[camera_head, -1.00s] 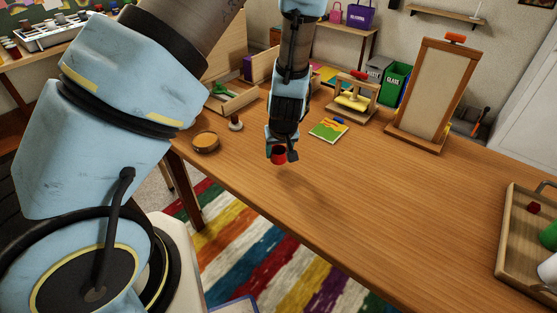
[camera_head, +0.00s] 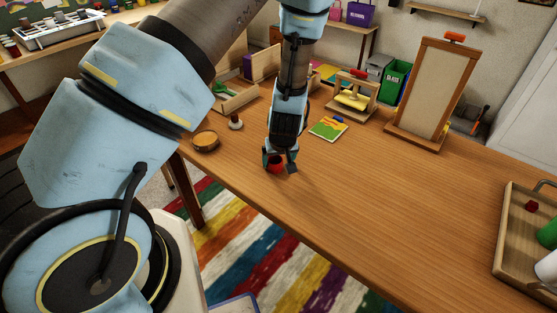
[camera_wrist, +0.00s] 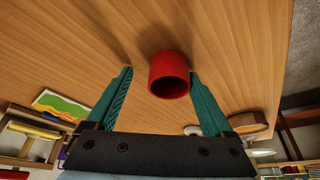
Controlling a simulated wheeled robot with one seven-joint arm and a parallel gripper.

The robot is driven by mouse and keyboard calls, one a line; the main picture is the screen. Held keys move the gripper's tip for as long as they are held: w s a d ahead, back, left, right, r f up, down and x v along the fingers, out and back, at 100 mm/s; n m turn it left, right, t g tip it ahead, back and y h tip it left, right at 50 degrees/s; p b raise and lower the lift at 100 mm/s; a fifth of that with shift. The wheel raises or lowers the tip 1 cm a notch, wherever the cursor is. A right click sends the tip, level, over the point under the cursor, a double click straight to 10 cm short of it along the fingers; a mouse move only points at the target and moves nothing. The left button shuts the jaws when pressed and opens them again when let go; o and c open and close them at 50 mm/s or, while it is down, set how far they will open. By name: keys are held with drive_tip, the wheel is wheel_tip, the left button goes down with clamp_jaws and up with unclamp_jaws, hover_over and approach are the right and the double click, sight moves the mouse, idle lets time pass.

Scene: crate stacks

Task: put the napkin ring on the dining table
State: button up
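The napkin ring is a short red tube. In the head view the napkin ring (camera_head: 275,168) is at the wooden dining table's (camera_head: 370,210) surface near its front left edge, directly below my gripper (camera_head: 280,163). In the wrist view the ring (camera_wrist: 168,68) appears to stand on the table, its dark opening facing the camera. My gripper (camera_wrist: 161,74) is open, its green fingers on either side of the ring. A clear gap shows at the left finger; the right finger looks close to the ring, and I cannot tell whether they touch.
A round wooden bowl (camera_head: 205,140) and a small dark-based item (camera_head: 235,122) stand left of the gripper. A green-and-yellow card (camera_head: 328,128), a small press (camera_head: 355,95) and a framed board (camera_head: 435,92) are behind. A wooden tray (camera_head: 510,235) is at right. The middle table is clear.

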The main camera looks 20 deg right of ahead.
drive_tip(key=v, duration=1.2)
drive_tip(key=shift+a+r, duration=0.1)
drive_tip(key=shift+r, duration=0.05)
drive_tip(key=a+r+g, duration=0.1)
drive_tip(key=a+r, duration=0.3)
drive_tip(key=a, duration=0.5)
drive_tip(key=a+r+g, duration=0.1)
drive_tip(key=a+r, duration=0.3)
drive_tip(key=a, duration=0.6)
drive_tip(key=a+r+n, duration=0.1)
drive_tip(key=a+r, duration=0.3)
drive_tip(key=a, duration=0.6)
drive_tip(key=shift+w+r+g+y, duration=0.2)
drive_tip(key=shift+r+g+y, duration=0.2)
drive_tip(key=shift+o, duration=0.2)
